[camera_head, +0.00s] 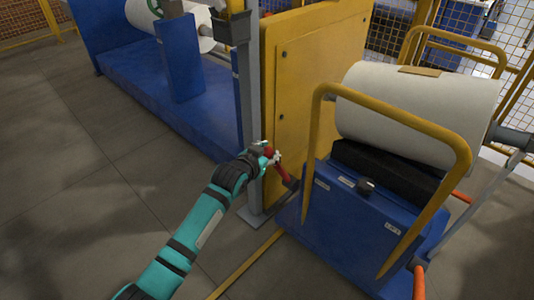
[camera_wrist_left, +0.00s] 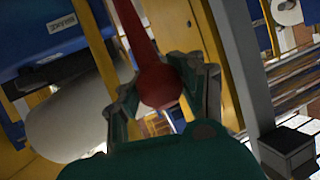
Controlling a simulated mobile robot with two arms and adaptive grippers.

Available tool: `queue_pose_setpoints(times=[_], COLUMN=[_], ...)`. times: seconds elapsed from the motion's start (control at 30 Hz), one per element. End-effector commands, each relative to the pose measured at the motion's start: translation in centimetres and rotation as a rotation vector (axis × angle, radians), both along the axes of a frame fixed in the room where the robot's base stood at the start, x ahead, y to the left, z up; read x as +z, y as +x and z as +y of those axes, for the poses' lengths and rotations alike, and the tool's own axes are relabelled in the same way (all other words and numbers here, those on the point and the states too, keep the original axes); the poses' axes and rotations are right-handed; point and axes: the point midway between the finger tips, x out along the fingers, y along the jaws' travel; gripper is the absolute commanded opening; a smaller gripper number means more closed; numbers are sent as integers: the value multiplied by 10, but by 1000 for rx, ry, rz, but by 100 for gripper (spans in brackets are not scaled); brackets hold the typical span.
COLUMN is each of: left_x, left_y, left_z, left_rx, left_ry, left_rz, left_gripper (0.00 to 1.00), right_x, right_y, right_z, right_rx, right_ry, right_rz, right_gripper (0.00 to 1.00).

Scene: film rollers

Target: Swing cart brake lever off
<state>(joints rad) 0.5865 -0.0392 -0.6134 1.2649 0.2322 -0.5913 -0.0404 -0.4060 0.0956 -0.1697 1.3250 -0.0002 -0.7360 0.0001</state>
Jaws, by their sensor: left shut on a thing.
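The cart (camera_head: 340,225) is blue with a yellow push handle (camera_head: 400,122) and stands at the right in the head view. Its red brake lever (camera_head: 287,177) sticks up and to the left from the cart's left side. My left gripper (camera_head: 269,154) is at the lever's upper end. In the left wrist view my left gripper (camera_wrist_left: 165,88) is shut on the red ball knob (camera_wrist_left: 160,84) of the lever, with a finger on each side. The lever's shaft (camera_wrist_left: 135,30) runs up out of that view. My right gripper is not in view.
A large white roll (camera_head: 415,110) lies on the cart. A yellow cabinet panel (camera_head: 310,75) and a grey post (camera_head: 246,100) stand close behind my left gripper. A blue machine base (camera_head: 150,100) is at the back left. The floor (camera_head: 70,200) at left is clear.

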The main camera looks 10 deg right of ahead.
Motion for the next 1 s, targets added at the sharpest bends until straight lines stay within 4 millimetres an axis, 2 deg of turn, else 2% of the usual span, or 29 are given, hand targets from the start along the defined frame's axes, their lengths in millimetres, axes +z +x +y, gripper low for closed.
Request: queue_pose_setpoints(times=[0.03,0.17,0.2,0.4,0.77,1.0], left_x=[10,10,11,7,4,15], left_y=[1,1,1,1,-2,-26], left_z=[-3,-3,-3,-2,1,17], left_rx=[-3,-3,-4,-2,-1,-1], left_ry=[-13,-13,-14,-8,-5,-5], left_rz=[-18,-18,-18,-11,-7,-7], left_gripper=[0,0,36,62,62,62], right_x=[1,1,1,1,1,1], right_y=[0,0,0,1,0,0], right_z=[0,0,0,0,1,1], right_rx=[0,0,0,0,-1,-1], right_ry=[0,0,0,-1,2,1], right_rz=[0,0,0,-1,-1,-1], right_gripper=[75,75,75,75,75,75])
